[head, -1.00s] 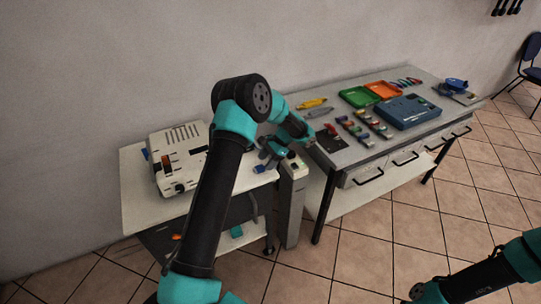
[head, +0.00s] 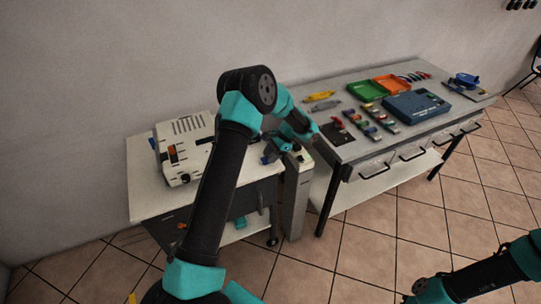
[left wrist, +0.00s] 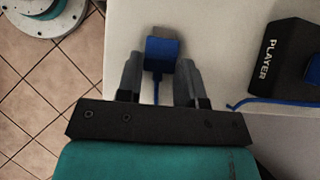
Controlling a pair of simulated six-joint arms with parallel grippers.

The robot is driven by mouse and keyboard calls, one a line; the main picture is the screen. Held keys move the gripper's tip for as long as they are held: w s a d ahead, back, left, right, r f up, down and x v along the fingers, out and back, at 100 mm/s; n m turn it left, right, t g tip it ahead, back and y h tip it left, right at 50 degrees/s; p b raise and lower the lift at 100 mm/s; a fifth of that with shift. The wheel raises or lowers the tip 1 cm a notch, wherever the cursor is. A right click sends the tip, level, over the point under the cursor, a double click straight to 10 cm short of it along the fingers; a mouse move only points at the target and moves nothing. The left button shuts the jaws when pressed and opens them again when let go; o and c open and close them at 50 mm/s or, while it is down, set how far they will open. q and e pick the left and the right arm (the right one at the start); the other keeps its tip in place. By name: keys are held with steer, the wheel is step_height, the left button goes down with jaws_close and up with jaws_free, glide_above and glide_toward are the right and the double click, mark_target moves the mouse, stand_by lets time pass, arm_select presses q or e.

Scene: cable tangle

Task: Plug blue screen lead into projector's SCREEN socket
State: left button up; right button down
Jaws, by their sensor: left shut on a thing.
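My left gripper (head: 272,150) is over the right end of the white-topped cart (head: 150,197). In the left wrist view, it (left wrist: 159,75) is shut on the blue lead's plug (left wrist: 161,52), with its grey metal tip pointing away from the palm and blue cable running back below. The white boxy projector (head: 190,126), with slots on top, stands on the cart left of the gripper. Its SCREEN socket cannot be made out. My right arm shows at the lower right; its gripper is out of view.
A black box marked PLAYER (left wrist: 272,62) is right of the gripper, with blue cable beside it. A grey bench (head: 390,150) to the right holds trays, a blue case (head: 416,106) and small parts. A narrow grey post (head: 295,200) stands between cart and bench.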

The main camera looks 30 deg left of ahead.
arm_select(q)
steer(key=shift+c, duration=1.2)
step_height(320, 180, up, 7)
steer(key=o, duration=0.5)
steer(key=shift+c, duration=0.2)
steer(key=c, duration=0.5)
steer(key=shift+o, duration=0.2)
